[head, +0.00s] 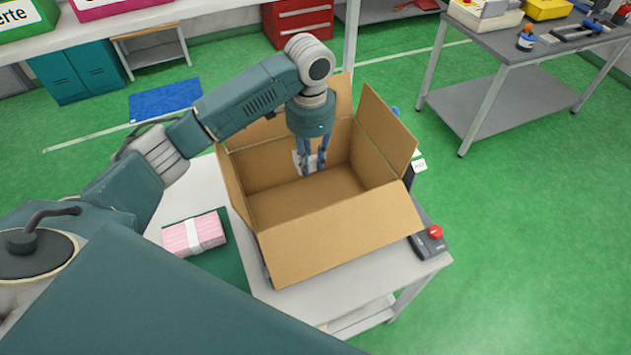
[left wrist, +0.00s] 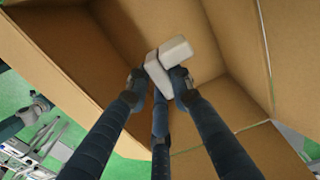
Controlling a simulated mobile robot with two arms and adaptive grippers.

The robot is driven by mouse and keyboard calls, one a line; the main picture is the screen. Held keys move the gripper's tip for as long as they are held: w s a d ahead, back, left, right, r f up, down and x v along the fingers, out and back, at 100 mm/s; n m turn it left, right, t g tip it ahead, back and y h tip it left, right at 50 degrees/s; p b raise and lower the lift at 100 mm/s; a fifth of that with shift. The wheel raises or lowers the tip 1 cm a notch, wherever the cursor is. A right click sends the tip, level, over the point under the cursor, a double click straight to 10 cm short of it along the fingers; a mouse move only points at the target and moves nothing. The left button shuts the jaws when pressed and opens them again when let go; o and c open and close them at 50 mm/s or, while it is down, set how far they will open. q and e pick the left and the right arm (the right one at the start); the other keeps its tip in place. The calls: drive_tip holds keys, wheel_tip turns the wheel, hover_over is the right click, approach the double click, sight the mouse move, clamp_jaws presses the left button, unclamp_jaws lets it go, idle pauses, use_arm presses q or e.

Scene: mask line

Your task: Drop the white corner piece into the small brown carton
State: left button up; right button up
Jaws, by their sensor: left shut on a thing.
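The brown carton (head: 340,238) stands open on the table with its flaps spread outward. My left gripper (head: 312,170) points down into the carton's opening, toward the back wall. In the left wrist view its dark fingers (left wrist: 158,85) are shut on the white corner piece (left wrist: 158,72), an angled white block, with the carton's brown walls (left wrist: 60,60) around it. The fingers hide part of the piece. How far it is above the carton floor is hard to tell. My right gripper does not show.
The light table (head: 350,310) carries a pink bundle with a white band (head: 194,234) left of the carton and a dark control box with a red button (head: 430,240) at right. A grey workbench (head: 500,45) with tools stands back right. Green floor lies open between.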

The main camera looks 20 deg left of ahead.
use_arm(q)
drive_tip(key=shift+d+f, duration=0.1)
drive_tip(key=shift+f, duration=0.05)
drive_tip(key=shift+s, duration=0.1)
drive_tip(key=o, duration=0.9)
drive_tip(key=shift+r, duration=0.4)
wheel_tip(320, 180, up, 11)
drive_tip(key=shift+r, duration=0.15)
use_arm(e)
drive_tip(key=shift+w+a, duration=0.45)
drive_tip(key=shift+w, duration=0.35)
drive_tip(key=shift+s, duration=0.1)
